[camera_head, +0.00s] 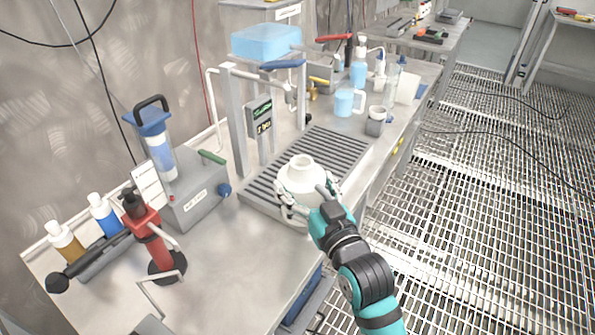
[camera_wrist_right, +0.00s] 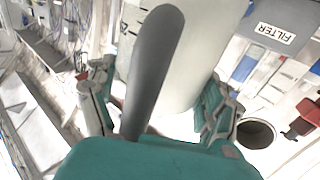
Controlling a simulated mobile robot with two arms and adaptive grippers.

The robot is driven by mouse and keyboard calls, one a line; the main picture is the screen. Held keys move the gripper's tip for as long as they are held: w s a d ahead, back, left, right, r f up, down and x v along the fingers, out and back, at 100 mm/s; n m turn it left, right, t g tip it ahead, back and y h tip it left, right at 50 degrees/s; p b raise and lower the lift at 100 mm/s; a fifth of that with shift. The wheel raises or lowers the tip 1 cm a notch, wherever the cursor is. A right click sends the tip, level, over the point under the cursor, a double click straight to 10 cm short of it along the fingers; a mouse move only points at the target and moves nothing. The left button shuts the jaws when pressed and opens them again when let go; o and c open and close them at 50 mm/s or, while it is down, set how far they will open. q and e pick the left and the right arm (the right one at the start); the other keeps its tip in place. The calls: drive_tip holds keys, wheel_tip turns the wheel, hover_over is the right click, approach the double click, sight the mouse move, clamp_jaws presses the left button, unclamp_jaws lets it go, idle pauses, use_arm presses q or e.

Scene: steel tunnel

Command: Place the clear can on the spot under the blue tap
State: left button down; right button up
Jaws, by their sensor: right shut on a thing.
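A pale, whitish can (camera_head: 301,172) with a short open neck is held upright at the front edge of the slatted tray (camera_head: 258,203). My right gripper (camera_head: 310,197) is shut around its body. The blue tap (camera_head: 283,64) is a blue lever at the top of the metal frame behind the can. The spot under it cannot be made out clearly. My left gripper is not in view.
A grey box with a green lever (camera_head: 212,157) stands left of the tray. A red-topped tool (camera_head: 150,235) and bottles (camera_head: 105,215) stand farther left. A blue mug (camera_head: 345,102) and a small grey cup (camera_head: 376,120) stand behind right. The tray's middle slats are clear.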

drive_tip(key=x, duration=0.2)
drive_tip(key=d+x, duration=0.1)
drive_tip(key=x, duration=0.4)
drive_tip(key=shift+w+d+f, duration=0.1)
drive_tip(key=shift+w+f, duration=0.15)
drive_tip(key=shift+w, duration=0.2)
drive_tip(key=w+f, duration=0.2)
drive_tip(key=w, duration=0.1)
drive_tip(key=w+a+f, duration=0.1)
drive_tip(key=w, duration=0.1)
drive_tip(key=shift+f, duration=0.75)
drive_tip(key=o, duration=1.2)
drive_tip(key=shift+c, duration=0.2)
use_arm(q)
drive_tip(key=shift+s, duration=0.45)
